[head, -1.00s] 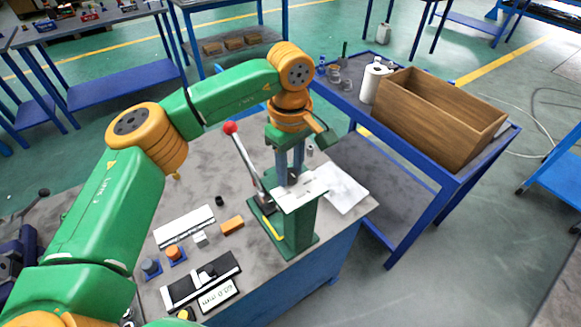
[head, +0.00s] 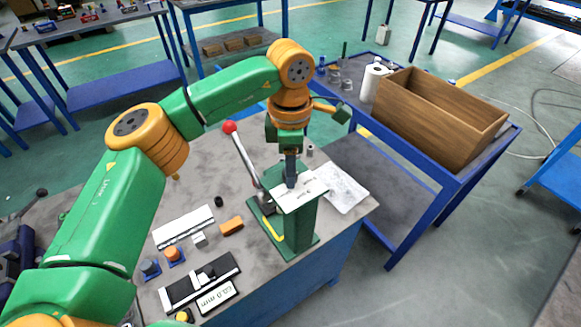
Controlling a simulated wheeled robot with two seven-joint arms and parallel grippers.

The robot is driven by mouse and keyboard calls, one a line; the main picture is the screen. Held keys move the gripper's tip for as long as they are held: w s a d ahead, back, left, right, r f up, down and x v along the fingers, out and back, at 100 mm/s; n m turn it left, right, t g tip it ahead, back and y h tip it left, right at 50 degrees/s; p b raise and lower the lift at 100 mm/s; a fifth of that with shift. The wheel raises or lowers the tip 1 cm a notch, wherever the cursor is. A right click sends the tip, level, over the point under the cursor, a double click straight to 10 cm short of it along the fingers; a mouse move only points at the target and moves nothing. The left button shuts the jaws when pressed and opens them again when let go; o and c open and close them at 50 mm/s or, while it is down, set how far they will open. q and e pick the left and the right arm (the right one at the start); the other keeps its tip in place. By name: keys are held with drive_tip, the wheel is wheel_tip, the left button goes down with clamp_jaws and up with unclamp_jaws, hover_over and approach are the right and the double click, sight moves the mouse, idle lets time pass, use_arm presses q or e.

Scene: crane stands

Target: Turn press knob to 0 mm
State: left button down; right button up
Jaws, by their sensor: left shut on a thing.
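The green press (head: 302,225) stands on the grey table, with a white plate (head: 300,193) on its top and a lever with a red ball (head: 229,127) at its left side. My left gripper (head: 291,180) points down at the top of the press, just behind the white plate. Its fingers are shut on the press knob, which they hide almost wholly. A white readout card (head: 215,298) at the table's front shows a figure in mm; its digits are too small to read surely. My right gripper is out of view.
Near the press lie an orange block (head: 231,225), a white strip (head: 184,227), a black slide rail (head: 200,281) and small blue-based buttons (head: 174,257). A white sheet (head: 342,187) lies right of the press. A wooden crate (head: 440,115) stands on the right-hand bench.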

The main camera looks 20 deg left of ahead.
use_arm(q)
drive_tip(key=shift+n, duration=1.2)
drive_tip(key=c, duration=0.5)
unclamp_jaws()
wheel_tip(320, 180, up, 7)
drive_tip(key=shift+r, duration=0.15)
drive_tip(key=shift+a, duration=0.1)
